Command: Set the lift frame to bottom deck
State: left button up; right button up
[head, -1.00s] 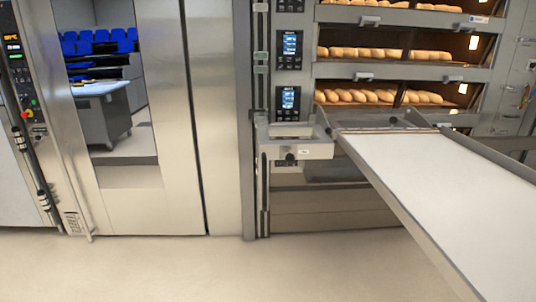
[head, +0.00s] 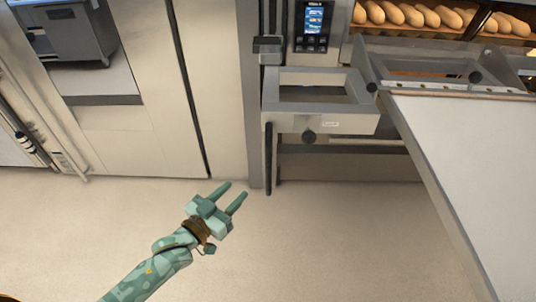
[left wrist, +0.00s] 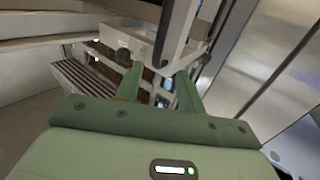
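The grey lift frame (head: 345,122) juts out from the oven front in the head view, level with the lowest lit deck. In the left wrist view my open fingers (left wrist: 160,76) point toward the pale frame (left wrist: 187,30) and a dark bar (left wrist: 164,35). My right gripper is out of view.
A lit oven deck (head: 445,18) with several loaves lies behind the frame, and a control panel (head: 313,25) is above it. A tall steel door (head: 150,140) stands to the left. The floor (head: 330,240) below is clear.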

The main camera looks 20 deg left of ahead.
aim_at(266, 158)
pick_arm(q)
jog(key=b+x, duration=0.4)
jog(key=x, duration=1.1)
jog(key=shift+w, duration=0.35)
jog(key=shift+w+d+r, duration=0.1)
jog(key=shift+w+d, duration=0.05)
jog(key=shift+w, duration=0.3)
grip_shut()
